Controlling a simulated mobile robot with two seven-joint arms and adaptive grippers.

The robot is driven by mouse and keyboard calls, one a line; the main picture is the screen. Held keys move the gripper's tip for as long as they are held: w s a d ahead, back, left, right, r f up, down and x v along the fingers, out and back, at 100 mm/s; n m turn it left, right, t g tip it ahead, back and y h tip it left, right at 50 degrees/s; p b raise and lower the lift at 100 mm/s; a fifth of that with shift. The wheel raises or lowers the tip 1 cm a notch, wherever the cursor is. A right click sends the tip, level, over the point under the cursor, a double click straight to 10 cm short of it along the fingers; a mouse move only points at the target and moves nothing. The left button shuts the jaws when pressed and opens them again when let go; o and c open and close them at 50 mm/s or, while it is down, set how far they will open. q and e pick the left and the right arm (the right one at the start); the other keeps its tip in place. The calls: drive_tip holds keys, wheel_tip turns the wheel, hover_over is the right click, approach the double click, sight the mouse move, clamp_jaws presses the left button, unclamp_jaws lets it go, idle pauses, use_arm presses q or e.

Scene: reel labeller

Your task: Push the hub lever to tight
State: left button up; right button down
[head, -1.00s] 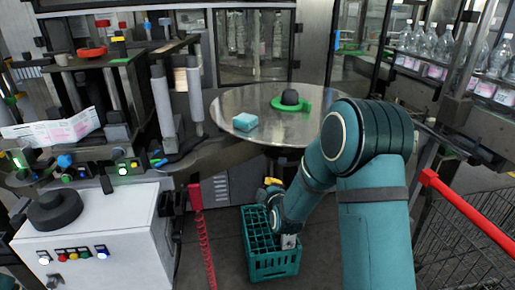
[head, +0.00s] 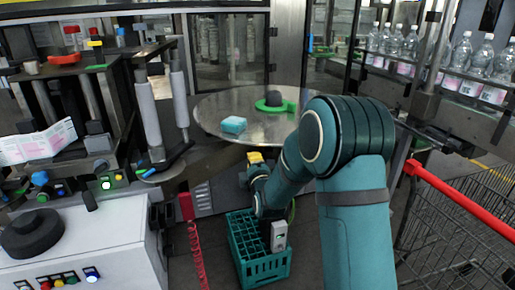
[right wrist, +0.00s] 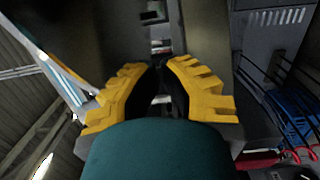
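I cannot tell for sure which part is the hub lever. A green piece with an arm to its right (head: 284,107) lies around a dark round knob (head: 272,100) on the round metal table in the head view. My right gripper (head: 255,157) has yellow fingers and is below and in front of the table's near edge, apart from the green piece. In the right wrist view its two yellow fingers (right wrist: 160,75) show with dark inner sides and a narrow dark gap; I cannot tell how far they are open. The lever does not show clearly there. My left gripper is out of view.
A blue block (head: 233,125) sits on the round metal table (head: 215,104). A green crate (head: 262,268) stands on the floor below my right arm. A red rail (head: 450,198) and wire cart are at right. A white cabinet (head: 110,240) with a black knob (head: 32,234) is at left.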

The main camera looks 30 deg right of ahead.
drive_tip(key=w+d+b, duration=0.1)
drive_tip(key=w+d, duration=0.5)
drive_tip(key=w, duration=0.1)
drive_tip(key=shift+d+b, duration=0.2)
drive_tip(key=shift+b, duration=0.15)
idle(0.5)
drive_tip(key=s+d, duration=0.5)
drive_tip(key=d, duration=0.2)
idle(0.3)
